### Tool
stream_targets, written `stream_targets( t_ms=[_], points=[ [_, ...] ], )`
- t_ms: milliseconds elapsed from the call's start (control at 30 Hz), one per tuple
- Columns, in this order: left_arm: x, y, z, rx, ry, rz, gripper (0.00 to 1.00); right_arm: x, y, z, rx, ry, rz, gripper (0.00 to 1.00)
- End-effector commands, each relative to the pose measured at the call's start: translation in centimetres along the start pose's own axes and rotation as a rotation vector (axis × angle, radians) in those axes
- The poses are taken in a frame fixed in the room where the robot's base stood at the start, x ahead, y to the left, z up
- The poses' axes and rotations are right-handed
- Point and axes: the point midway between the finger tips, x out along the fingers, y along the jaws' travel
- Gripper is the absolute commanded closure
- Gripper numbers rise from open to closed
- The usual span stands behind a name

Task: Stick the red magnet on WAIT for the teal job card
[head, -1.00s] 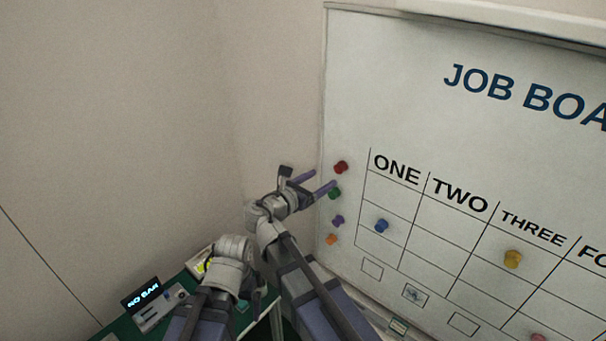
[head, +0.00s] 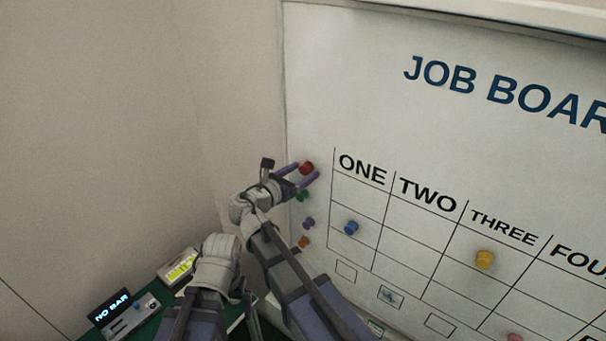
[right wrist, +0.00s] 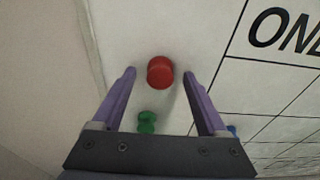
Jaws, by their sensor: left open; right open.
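The red magnet (head: 306,168) is on the left margin of the white job board (head: 350,85), left of the column headed ONE. My right gripper (head: 303,172) is open, with its purple fingers on either side of the red magnet. In the right wrist view the red magnet (right wrist: 160,72) lies between and slightly beyond the fingertips, with gaps on both sides. My left gripper (head: 248,318) is low at the left, mostly hidden by its wrist. No WAIT label is in view.
A green magnet (head: 302,196), purple magnet (head: 308,223) and orange magnet (head: 303,242) sit below the red one. A blue magnet (head: 351,228) and yellow magnet (head: 485,259) are in the grid. A NO BAR display (head: 110,308) stands at lower left. A wall adjoins the board's left edge.

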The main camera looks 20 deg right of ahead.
Motion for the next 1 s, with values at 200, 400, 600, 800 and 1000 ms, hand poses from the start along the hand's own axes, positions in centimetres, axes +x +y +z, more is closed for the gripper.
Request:
stream_targets(
  t_ms=[200,400,600,800,1000],
  points=[
    [-0.01,-0.01,0.01,0.000,0.000,0.000,0.00,-0.02,-0.02,0.01,0.000,0.000,0.000,0.38],
    [-0.01,-0.01,0.01,0.000,0.000,0.000,0.00,-0.02,-0.03,0.01,0.000,0.000,0.000,0.60],
    [-0.02,-0.01,0.01,0.000,0.000,0.000,0.00,-0.03,-0.02,0.02,0.000,0.000,0.000,0.83],
    [-0.02,-0.01,0.01,0.000,0.000,0.000,0.00,-0.03,-0.01,0.03,0.000,-0.001,0.000,1.00],
    [-0.02,-0.01,0.01,0.000,0.000,0.000,0.00,-0.07,0.00,0.03,0.000,-0.001,0.000,1.00]
  ],
)
